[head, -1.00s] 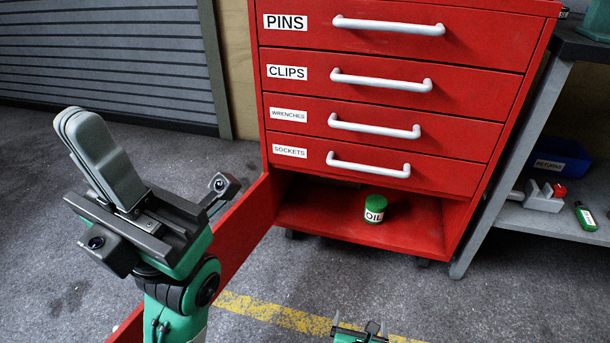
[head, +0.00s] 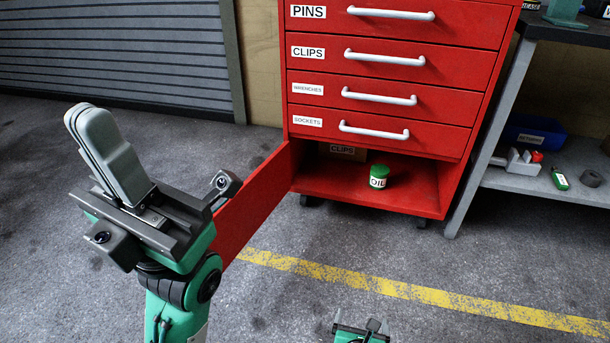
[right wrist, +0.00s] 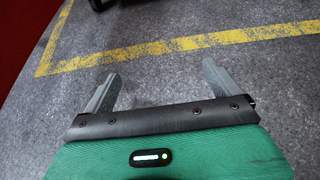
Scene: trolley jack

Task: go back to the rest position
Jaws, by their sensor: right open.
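My left gripper (head: 102,150) stands raised at the left of the head view. Its grey fingers are close together, with nothing visible between them. My right gripper (right wrist: 158,82) is open and empty in the right wrist view, above the grey floor. Only its top shows at the bottom edge of the head view (head: 361,330). The red cabinet (head: 390,75) stands ahead, beyond both grippers, with its labelled drawers shut. Its lower door (head: 255,205) hangs open, partly behind my left gripper. A green oil can (head: 379,176) stands in the open lower compartment.
A box marked CLIPS (head: 343,151) sits deep in the compartment. A grey shelf unit (head: 540,182) at the right holds a blue bin (head: 535,137) and small items. A yellow line (head: 400,290) crosses the floor, which is clear in front of the cabinet.

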